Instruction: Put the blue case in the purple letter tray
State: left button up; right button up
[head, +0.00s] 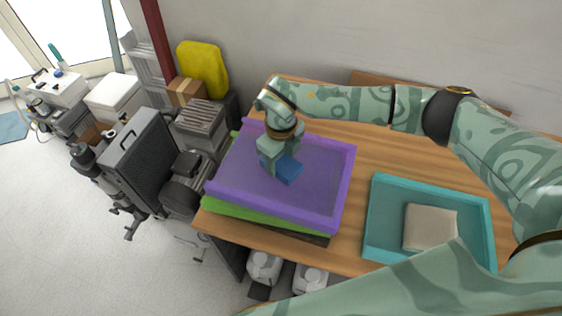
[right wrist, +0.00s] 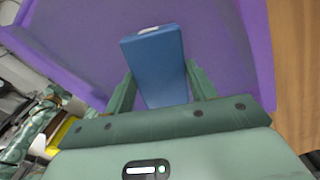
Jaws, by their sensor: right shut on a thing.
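The purple letter tray (head: 322,168) lies on top of a green tray near the left end of the wooden table. My right gripper (head: 278,165) is over the inside of the purple tray and is shut on the blue case (head: 289,172). In the right wrist view the blue case (right wrist: 156,66) stands out between the two fingers, with the purple tray (right wrist: 215,50) behind it. I cannot tell whether the case touches the tray floor. My left gripper is not in view.
A teal tray (head: 376,215) with a beige block (head: 430,228) stands to the right on the table (head: 375,150). Compressors and a dark case (head: 140,155) crowd the floor at the left. White containers (head: 264,266) stand below the table's front edge.

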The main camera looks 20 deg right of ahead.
aim_at(281, 162)
jog(key=shift+f, duration=0.85)
jog(key=shift+f, duration=0.2)
jog(key=o, duration=1)
jog(key=shift+r, duration=0.1)
notch_tip(281, 162, up, 12)
jog(key=shift+r, duration=0.15)
